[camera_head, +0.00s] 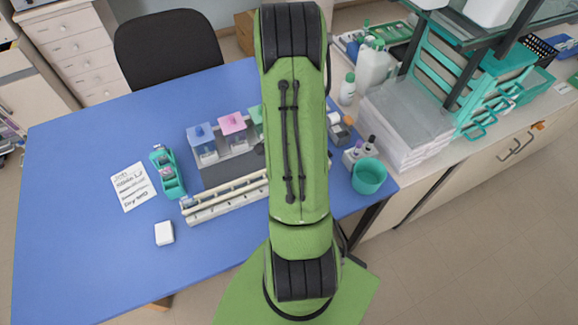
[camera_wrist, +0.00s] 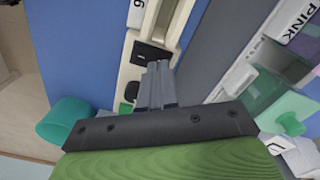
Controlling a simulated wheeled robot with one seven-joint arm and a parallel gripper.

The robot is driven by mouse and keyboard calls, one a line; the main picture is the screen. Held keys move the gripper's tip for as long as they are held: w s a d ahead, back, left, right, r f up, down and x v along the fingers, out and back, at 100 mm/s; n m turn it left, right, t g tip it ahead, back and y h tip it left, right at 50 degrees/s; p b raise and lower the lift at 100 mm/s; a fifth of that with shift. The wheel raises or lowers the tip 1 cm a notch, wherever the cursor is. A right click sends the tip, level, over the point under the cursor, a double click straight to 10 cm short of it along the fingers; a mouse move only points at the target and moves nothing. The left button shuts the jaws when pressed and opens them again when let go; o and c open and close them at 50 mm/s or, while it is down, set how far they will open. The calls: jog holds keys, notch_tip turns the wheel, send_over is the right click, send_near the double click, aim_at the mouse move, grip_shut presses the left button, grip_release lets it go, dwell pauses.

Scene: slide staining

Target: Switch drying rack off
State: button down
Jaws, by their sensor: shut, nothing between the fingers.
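The drying rack (camera_head: 225,201) is a long cream-white unit on the blue table; my green arm hides its right end in the head view. In the wrist view the rack's end panel (camera_wrist: 130,72) shows a black switch (camera_wrist: 148,54) and a small green part (camera_wrist: 131,90), partly covered by my gripper. My gripper (camera_wrist: 159,66) is shut and empty. Its grey fingertips appear just beside the black switch, over its lower right edge; I cannot tell whether they touch it. My arm hides the gripper in the head view.
Staining jars with blue (camera_head: 201,138) and pink (camera_head: 232,125) lids stand behind the rack. A teal cup (camera_head: 369,176) is to the right. A teal dispenser (camera_head: 166,171), a written note (camera_head: 133,187) and a white block (camera_head: 164,233) lie left. The table's left side is clear.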

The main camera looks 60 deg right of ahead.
jog(key=shift+f+b, duration=0.5)
jog(key=shift+f, duration=0.15)
jog(key=shift+r, duration=0.1)
notch_tip(320, 180, up, 7)
jog(key=p, duration=0.5)
dwell(0.6)
